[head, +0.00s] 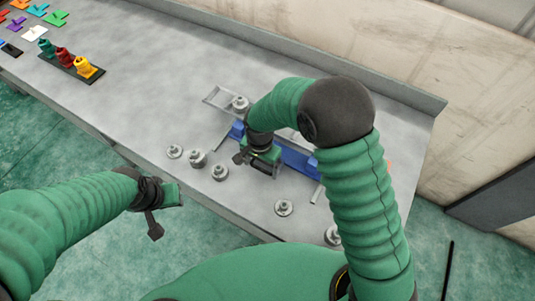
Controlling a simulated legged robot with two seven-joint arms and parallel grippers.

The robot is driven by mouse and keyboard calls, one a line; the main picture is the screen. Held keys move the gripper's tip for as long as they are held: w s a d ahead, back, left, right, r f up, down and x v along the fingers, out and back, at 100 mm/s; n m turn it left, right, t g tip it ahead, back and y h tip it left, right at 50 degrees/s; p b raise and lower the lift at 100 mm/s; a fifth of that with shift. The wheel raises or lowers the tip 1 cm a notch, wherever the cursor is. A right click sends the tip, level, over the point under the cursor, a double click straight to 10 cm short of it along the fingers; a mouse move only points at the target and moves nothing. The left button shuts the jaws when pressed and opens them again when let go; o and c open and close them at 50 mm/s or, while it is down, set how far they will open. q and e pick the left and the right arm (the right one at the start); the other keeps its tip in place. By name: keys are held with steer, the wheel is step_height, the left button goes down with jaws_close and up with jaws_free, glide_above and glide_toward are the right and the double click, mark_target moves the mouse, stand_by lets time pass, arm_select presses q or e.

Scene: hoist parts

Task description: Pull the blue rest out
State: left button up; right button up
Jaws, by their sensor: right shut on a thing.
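The blue rest (297,158) is a long blue piece lying on the grey bench, running from upper left to lower right. My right arm and gripper cover its middle, and a blue end shows left of the gripper. My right gripper (260,166) is over the rest and shut on it; the fingertips are mostly hidden. My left gripper (164,208) is off the bench's front edge, away from the rest. Its jaw gap is not clear.
Several round metal parts (219,172) lie along the bench's front. A grey frame (218,98) stands behind the gripper. A dark tray (90,75) with green, red and yellow pieces is at the far left. The bench (140,85) between is clear.

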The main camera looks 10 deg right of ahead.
steer(key=s+a, duration=0.3)
steer(key=s, duration=0.1)
steer(key=shift+s+a, duration=0.25)
steer(key=shift+a, duration=0.15)
steer(key=o, duration=1.8)
steer(key=shift+c, duration=0.2)
steer(key=shift+d, duration=0.1)
step_height(320, 180, up, 17)
steer(key=shift+f+p, duration=0.1)
steer(key=shift+p, duration=0.25)
steer(key=shift+d, duration=0.1)
